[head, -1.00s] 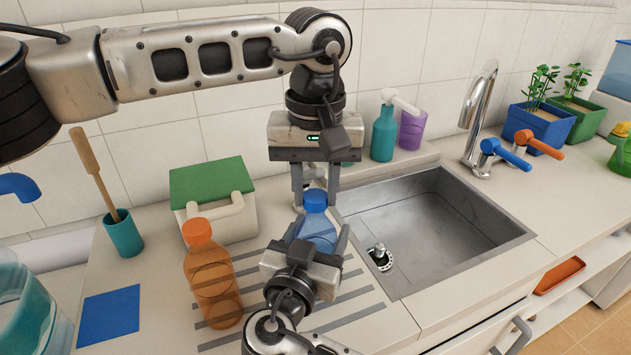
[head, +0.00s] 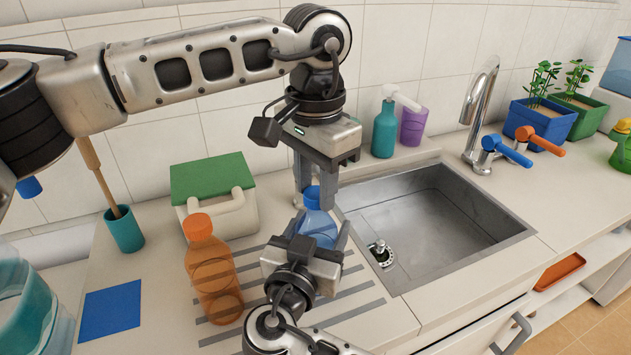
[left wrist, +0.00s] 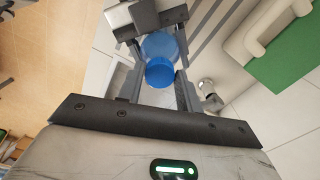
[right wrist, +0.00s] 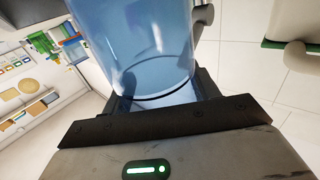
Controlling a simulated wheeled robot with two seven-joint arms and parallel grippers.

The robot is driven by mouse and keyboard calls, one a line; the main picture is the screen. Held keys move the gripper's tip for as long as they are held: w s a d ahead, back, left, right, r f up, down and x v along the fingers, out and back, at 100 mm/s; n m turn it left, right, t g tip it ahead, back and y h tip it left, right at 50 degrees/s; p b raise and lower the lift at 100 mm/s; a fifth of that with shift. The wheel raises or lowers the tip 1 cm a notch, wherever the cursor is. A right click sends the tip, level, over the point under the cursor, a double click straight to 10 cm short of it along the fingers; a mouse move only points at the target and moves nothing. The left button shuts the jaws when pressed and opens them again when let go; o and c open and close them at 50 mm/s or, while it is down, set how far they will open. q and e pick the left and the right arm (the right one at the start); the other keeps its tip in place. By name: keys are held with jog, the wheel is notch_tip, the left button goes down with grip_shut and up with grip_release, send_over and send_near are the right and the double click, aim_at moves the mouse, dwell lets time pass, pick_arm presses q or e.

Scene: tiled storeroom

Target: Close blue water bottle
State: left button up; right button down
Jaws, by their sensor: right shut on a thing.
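The translucent blue water bottle (head: 319,230) stands upright on the counter beside the sink, with its blue cap (head: 313,198) on top. My right gripper (head: 320,234) is shut on the bottle's body from the front. The bottle fills the space between its fingers in the right wrist view (right wrist: 145,50). My left gripper (head: 314,190) points down from above, its fingers on either side of the cap. In the left wrist view the cap (left wrist: 160,72) lies between the fingers, which look open with small gaps. How tightly the cap sits cannot be told.
An orange bottle (head: 213,275) stands left of the blue bottle. A white box with a green lid (head: 215,185) is behind it. The metal sink (head: 440,225) lies to the right. A teal soap dispenser (head: 384,132) and a purple cup (head: 413,127) stand behind.

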pick_arm(q)
jog(key=shift+o, duration=1.2)
jog(key=shift+r, duration=2.3)
jog(key=shift+c, duration=0.4)
